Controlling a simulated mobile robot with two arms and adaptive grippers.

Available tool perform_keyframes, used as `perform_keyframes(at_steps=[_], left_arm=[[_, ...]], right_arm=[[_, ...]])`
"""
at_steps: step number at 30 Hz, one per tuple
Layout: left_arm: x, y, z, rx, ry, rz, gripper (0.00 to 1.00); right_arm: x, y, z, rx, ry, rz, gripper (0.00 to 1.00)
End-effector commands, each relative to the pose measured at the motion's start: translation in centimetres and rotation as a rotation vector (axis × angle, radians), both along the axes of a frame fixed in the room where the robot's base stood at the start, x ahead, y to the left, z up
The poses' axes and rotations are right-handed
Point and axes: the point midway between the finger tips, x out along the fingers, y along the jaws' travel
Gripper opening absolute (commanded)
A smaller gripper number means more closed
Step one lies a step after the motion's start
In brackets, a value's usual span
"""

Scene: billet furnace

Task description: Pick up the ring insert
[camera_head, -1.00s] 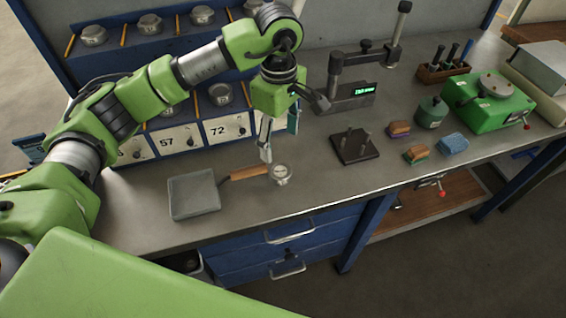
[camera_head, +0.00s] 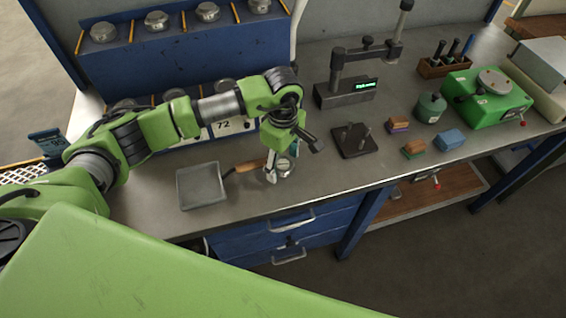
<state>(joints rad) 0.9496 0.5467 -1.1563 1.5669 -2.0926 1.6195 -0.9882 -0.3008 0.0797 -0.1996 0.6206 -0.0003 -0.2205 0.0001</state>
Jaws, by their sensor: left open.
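A small round silver piece (camera_head: 286,169), which looks like the ring insert, lies on the grey bench beside the end of a wooden handle (camera_head: 249,166). My left gripper (camera_head: 279,169) comes down from above right over this piece, with its fingertips pointing down. It is open. The fingers partly cover the piece, and I cannot tell whether they touch it. My right gripper is not in view.
A shallow grey tray (camera_head: 201,201) lies to the left. A dark plate with upright pegs (camera_head: 367,153), a stand with a green display (camera_head: 340,95), small blocks (camera_head: 414,150) and a green device (camera_head: 490,108) stand to the right. The bench's front edge is close.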

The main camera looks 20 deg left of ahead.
Motion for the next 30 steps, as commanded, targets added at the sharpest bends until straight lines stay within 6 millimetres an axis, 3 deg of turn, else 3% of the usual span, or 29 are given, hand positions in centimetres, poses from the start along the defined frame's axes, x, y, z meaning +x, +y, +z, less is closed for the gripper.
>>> perform_keyframes(at_steps=[3,10,23,30], left_arm=[[0.0,0.0,0.0,0.0,0.0,0.0,0.62],[0.0,0.0,0.0,0.0,0.0,0.0,0.02],[0.4,-0.6,0.5,-0.003,-0.004,-0.001,0.01],[2.0,-3.5,2.5,-0.005,-0.008,-0.003,0.01]], right_arm=[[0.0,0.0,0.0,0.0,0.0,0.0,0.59],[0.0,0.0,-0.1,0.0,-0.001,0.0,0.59],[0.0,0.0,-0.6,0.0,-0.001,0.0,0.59],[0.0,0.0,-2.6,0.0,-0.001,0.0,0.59]])
